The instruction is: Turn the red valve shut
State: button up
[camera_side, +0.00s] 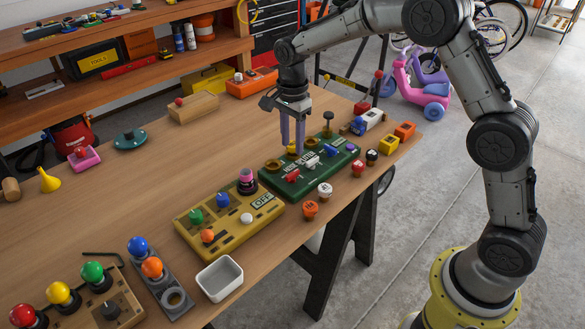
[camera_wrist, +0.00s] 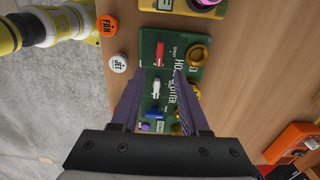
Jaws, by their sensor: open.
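A green board (camera_side: 302,190) with small coloured valves lies near the table's front edge; it also fills the middle of the wrist view (camera_wrist: 148,47). The red valve (camera_side: 292,176) sits toward the board's left end in the side view. In the wrist view the red valve (camera_wrist: 160,54) shows beyond the fingertips, its handle along the board's length. A white valve (camera_side: 311,163) and a blue valve (camera_side: 330,150) sit in line with it. My gripper (camera_side: 292,149) points down above the board, purple fingers apart. In the wrist view my gripper (camera_wrist: 160,74) is empty.
Brass round parts (camera_side: 273,165) stand along the board's back side. A yellow board (camera_side: 240,236) with knobs lies to the left. Loose white (camera_side: 325,189), orange (camera_side: 311,209) and red (camera_side: 358,168) buttons stand along the front edge. Bare wood lies behind the boards.

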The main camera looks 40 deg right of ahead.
aim_at(292, 173)
notch_tip(292, 173, down, 9)
jog(key=shift+f, duration=0.15)
dwell(0.4)
grip_shut()
